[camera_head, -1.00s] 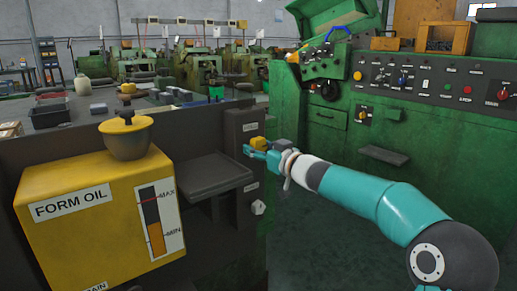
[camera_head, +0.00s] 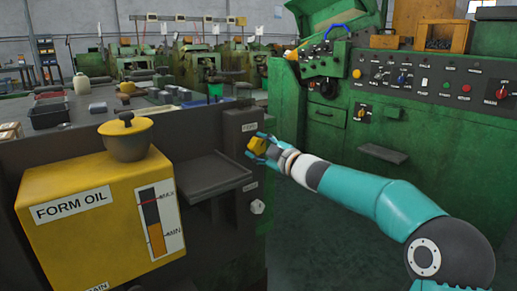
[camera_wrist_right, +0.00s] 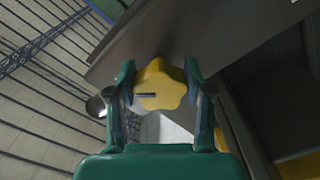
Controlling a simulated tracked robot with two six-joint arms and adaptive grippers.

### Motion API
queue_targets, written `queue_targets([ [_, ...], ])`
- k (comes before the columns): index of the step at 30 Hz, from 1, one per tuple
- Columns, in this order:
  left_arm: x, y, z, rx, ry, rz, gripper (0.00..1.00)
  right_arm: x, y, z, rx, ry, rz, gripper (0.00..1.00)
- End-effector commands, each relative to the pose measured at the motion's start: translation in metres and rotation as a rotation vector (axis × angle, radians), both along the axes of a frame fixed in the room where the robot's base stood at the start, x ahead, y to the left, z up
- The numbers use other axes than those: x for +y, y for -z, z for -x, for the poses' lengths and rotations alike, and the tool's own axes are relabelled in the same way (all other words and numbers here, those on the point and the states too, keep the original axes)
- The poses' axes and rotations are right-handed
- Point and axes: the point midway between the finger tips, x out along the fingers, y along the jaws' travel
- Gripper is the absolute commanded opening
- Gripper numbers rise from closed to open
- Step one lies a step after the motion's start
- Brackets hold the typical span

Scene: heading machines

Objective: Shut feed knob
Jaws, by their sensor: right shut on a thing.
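My left gripper is not in view.
A yellow form oil tank (camera_head: 98,222) with a lidded pot stands at the left. A dark shelf (camera_head: 213,176) juts out below the knob. A green control machine (camera_head: 425,125) stands at the right.

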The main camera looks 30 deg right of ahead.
Motion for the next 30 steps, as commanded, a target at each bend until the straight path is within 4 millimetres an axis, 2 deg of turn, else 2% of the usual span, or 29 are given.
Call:
queue_targets([
  [18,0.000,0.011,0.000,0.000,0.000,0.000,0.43,0.002,0.003,-0.001,-0.037,-0.008,0.545,0.16],
  [30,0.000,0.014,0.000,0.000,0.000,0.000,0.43,0.002,0.003,-0.001,-0.048,-0.010,0.700,0.16],
])
